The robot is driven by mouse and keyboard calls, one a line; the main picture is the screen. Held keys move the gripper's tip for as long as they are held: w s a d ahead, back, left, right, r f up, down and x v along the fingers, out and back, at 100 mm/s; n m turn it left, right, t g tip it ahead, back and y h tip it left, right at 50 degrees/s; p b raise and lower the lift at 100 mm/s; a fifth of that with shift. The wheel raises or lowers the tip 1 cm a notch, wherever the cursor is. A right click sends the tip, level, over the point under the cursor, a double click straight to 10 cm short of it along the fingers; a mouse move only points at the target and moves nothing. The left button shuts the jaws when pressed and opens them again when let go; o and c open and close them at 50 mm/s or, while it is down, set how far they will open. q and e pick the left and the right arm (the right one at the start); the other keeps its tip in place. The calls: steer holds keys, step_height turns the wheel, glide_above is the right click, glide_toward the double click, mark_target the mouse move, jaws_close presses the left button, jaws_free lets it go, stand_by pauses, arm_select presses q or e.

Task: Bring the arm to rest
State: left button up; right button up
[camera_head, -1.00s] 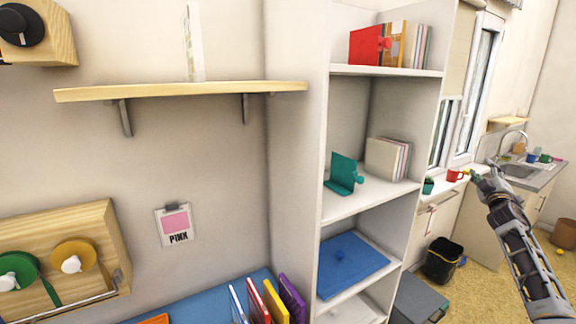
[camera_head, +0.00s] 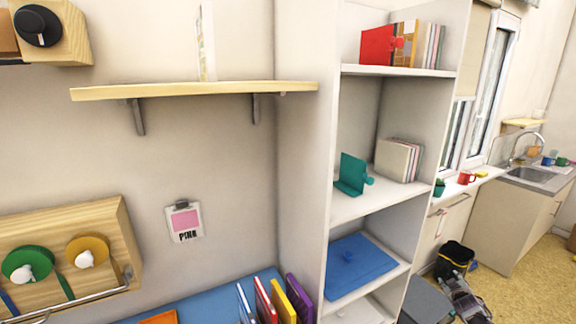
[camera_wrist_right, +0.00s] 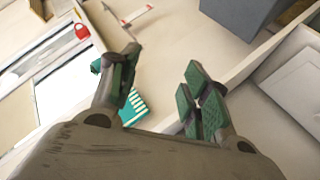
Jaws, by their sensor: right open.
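My right gripper (camera_wrist_right: 160,78) is open and empty in the right wrist view, with its two green-padded fingers apart. A teal striped thing shows beyond the left finger, partly hidden by it. In the head view my right arm (camera_head: 466,300) is low at the lower right, in front of the black bin. Its fingers are too small to make out there. My left gripper is in neither view.
A wooden wall shelf (camera_head: 190,92) and a tape rack (camera_head: 110,225) are at left. The black bin (camera_head: 455,257) stands by the counter (camera_head: 520,225).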

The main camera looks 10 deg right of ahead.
steer(key=s+a+f+g+y, duration=0.2)
steer(key=s+a+f, duration=0.55)
steer(key=f, duration=0.35)
steer(key=s+a+f+g+y, duration=0.1)
steer(key=s+a+f+g, duration=0.1)
steer(key=s+a+f, duration=0.8)
steer(key=s+a+f+g+y, duration=0.15)
steer(key=s+a+f, duration=0.4)
steer(key=f, duration=0.75)
steer(key=s+a+f+g+y, duration=0.1)
steer(key=s+a+f, duration=0.3)
steer(key=s+a, duration=0.5)
steer(key=s+a+f+g+y, duration=0.1)
steer(key=s+a+f, duration=0.3)
steer(key=s+a, duration=0.6)
steer(key=s+a+f+g+y, duration=0.1)
steer(key=s+a+f, duration=0.3)
steer(key=s+a, duration=0.6)
steer(key=shift+s+f+n+g, duration=0.3)
steer(key=shift+s+n+g, duration=0.15)
steer(key=shift+g, duration=0.2)
